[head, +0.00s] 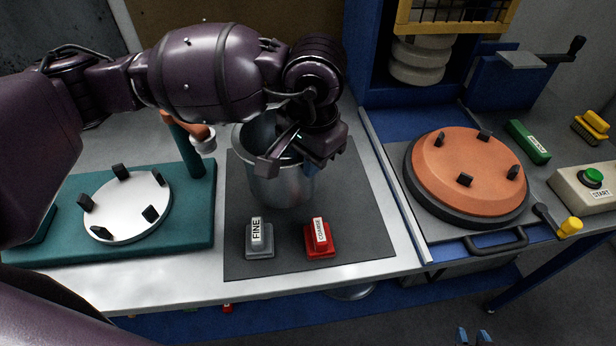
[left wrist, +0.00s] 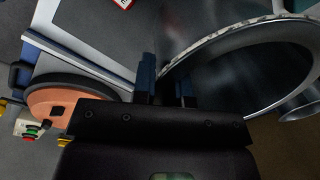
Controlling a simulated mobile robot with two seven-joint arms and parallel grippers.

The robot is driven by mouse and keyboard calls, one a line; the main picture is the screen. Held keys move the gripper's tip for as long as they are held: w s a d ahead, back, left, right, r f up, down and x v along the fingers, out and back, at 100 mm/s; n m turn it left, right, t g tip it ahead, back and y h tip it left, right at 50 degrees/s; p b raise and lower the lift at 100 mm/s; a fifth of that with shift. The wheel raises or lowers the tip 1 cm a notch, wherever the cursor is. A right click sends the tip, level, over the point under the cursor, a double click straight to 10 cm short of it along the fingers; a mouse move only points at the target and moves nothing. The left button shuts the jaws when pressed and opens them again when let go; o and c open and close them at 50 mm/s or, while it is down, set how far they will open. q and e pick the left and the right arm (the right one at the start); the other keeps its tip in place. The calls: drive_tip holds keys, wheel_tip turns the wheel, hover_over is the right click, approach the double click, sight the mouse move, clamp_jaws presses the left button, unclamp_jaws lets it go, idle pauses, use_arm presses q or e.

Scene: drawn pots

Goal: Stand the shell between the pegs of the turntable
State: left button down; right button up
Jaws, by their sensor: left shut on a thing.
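The shell is a grey metal pot (head: 280,188), upright over the dark mat; I cannot tell whether its base touches the mat. My left gripper (head: 293,153) is at its rim, shut on the wall. The left wrist view shows the rim (left wrist: 222,42) running between the two fingers (left wrist: 165,85). The arm hides part of the rim. The turntable (head: 128,207), a white disc with several black pegs on a teal base, is left of the shell, its disc empty. My right gripper (head: 474,336) shows only two blue fingertips, apart and empty, at the bottom edge.
The dark mat (head: 340,240) carries a grey FINE block (head: 260,240) and a red COARSE block (head: 319,240) in front of the shell. A teal post (head: 190,150) with an orange-brown arm stands between turntable and shell. An orange pegged disc (head: 466,170) is at right.

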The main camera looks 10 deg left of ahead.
sight(308, 187)
use_arm(q)
drive_tip(key=shift+f, duration=2.6)
